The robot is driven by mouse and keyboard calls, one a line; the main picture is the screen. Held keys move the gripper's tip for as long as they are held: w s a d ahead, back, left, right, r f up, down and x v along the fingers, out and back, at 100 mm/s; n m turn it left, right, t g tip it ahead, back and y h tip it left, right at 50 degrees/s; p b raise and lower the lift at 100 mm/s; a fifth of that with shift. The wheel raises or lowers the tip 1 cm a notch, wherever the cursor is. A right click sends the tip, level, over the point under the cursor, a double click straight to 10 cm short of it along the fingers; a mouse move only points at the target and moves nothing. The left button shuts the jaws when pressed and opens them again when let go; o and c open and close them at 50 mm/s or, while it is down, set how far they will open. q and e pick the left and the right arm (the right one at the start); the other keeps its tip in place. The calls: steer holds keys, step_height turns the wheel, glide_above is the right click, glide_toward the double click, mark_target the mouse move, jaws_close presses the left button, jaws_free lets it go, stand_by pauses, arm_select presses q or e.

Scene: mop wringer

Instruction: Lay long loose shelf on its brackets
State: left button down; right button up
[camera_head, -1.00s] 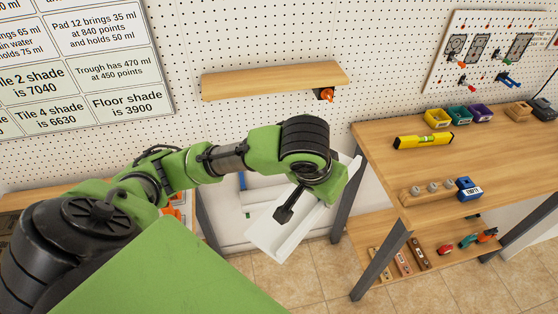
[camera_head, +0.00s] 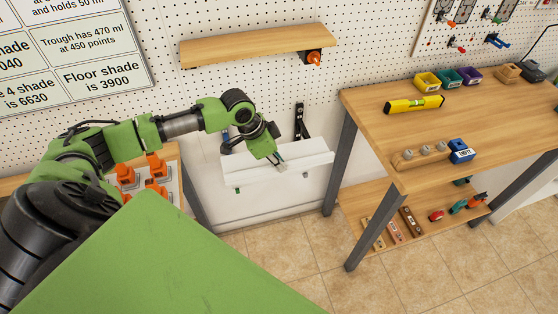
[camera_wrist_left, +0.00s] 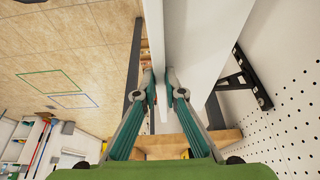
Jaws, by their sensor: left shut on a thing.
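The long loose shelf (camera_head: 295,167) is white, with a lip along its front. It is held roughly level in front of the wall, low between the two benches. My left gripper (camera_head: 279,160) is shut on its front lip; in the left wrist view the fingertips (camera_wrist_left: 163,92) close on the thin edge of the shelf (camera_wrist_left: 197,45). A black bracket (camera_head: 300,120) on the wall shows above the shelf's back edge in the head view, and beside the shelf in the left wrist view (camera_wrist_left: 238,75). I cannot tell whether shelf and bracket touch. My right gripper is out of view.
A wooden wall shelf (camera_head: 255,46) with an orange-tipped part is above. The wooden workbench (camera_head: 375,110) stands close on the right, carrying a yellow level (camera_head: 413,104) and coloured bins. A bench with orange items (camera_head: 128,178) is on the left. The tiled floor (camera_head: 290,250) is clear.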

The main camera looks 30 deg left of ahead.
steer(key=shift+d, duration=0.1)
arm_select(q)
steer(key=shift+d+r, duration=0.1)
steer(key=shift+r+p, duration=0.15)
steer(key=shift+p, duration=0.5)
steer(key=shift+w+f+b, duration=0.1)
steer(key=shift+f+b, duration=0.25)
steer(key=shift+f, duration=0.1)
steer(key=shift+w+a+f, duration=0.3)
steer(key=shift+a+f, duration=0.15)
steer(key=shift+a, duration=0.05)
steer(key=shift+w+a+b, duration=0.4)
steer(key=shift+w+a, duration=0.3)
steer(key=shift+a, duration=0.1)
steer(key=shift+w+a+b, duration=0.55)
steer(key=shift+w+a, duration=0.55)
steer(key=shift+a, duration=0.15)
steer(key=w+a+b, duration=0.3)
steer(key=w+a, duration=0.1)
steer(key=a, duration=0.1)
steer(key=shift+w+a, duration=0.25)
steer(key=shift+w, duration=0.1)
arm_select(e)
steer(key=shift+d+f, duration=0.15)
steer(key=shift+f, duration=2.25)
